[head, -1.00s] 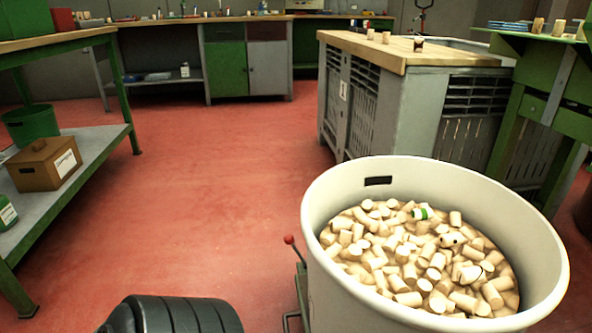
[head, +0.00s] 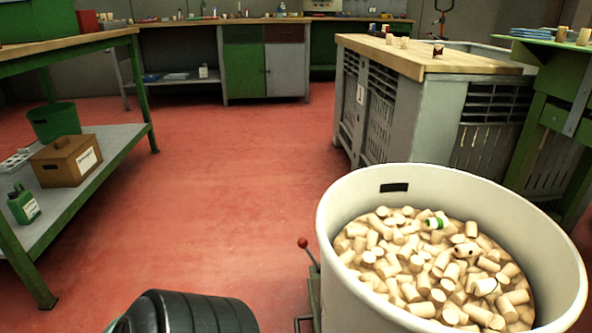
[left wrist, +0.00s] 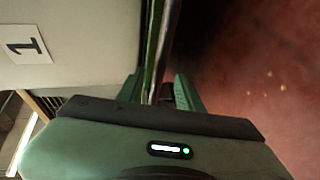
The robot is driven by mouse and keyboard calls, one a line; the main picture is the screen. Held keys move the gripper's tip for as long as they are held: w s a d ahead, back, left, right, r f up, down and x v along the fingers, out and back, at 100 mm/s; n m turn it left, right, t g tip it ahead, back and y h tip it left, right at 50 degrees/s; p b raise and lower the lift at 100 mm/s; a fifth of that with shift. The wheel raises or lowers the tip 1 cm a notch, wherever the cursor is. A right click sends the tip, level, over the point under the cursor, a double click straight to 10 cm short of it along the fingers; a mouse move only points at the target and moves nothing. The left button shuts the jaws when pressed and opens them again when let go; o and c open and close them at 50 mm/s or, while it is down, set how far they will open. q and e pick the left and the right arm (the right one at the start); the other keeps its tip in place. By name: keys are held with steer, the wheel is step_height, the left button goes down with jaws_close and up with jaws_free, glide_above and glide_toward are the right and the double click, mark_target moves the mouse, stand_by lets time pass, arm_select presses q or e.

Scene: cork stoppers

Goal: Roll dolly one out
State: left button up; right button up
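The large white tub (head: 345,270) stands at the lower right of the head view, full of cork stoppers (head: 420,265). A slim lever with a red knob (head: 303,243) rises beside it from the dolly, which is mostly hidden. In the left wrist view, the tub wall (left wrist: 80,60) carries a label "1" (left wrist: 24,47). My right gripper is not in view.
Red floor (head: 230,190) between is clear.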

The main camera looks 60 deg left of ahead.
arm_select(q)
steer(key=shift+s+r+p, duration=0.2)
steer(key=shift+s+p, duration=0.1)
steer(key=shift+s, duration=0.9)
steer(key=shift+s+r+p, duration=0.2)
steer(key=shift+s+p, duration=0.05)
steer(key=shift+s, duration=0.9)
